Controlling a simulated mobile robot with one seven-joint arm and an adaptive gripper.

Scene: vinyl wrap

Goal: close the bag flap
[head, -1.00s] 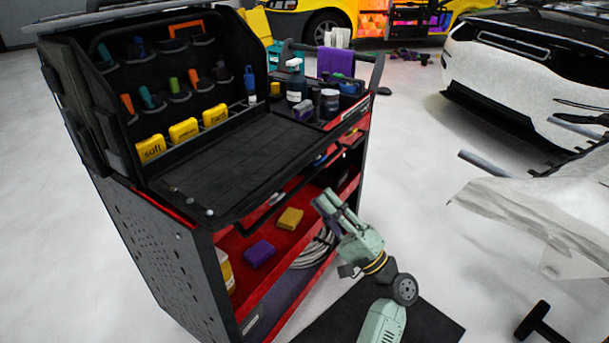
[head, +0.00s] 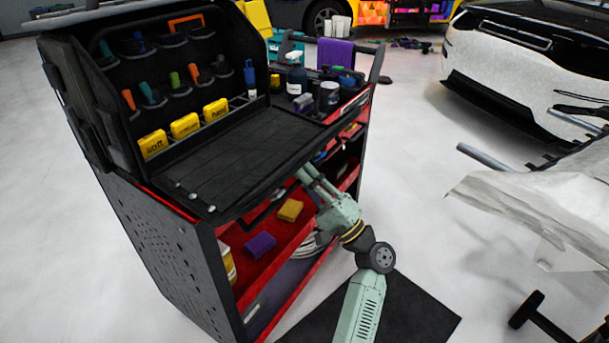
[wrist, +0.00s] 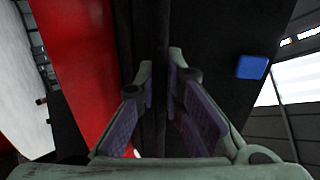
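The black tool bag (head: 160,75) stands open on top of the red and black cart. Its flap (head: 255,150) lies folded down flat toward the front, with a dark rim along its outer edge. My gripper (head: 305,171) is at the front right part of that edge, pointing up and left. In the wrist view, a thin dark edge (wrist: 161,40), which looks like the flap's rim, runs between the two fingertips (wrist: 163,80). The fingers are apart, with a narrow gap around it. I cannot tell whether either pad touches it.
The cart's red shelf (head: 275,238) below holds a purple block (head: 260,245) and a yellow block (head: 290,210). Bottles (head: 297,78) stand right of the bag. Yellow boxes (head: 185,127) sit inside the bag. White sheeting (head: 535,205) lies at the right; the floor between is mostly clear.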

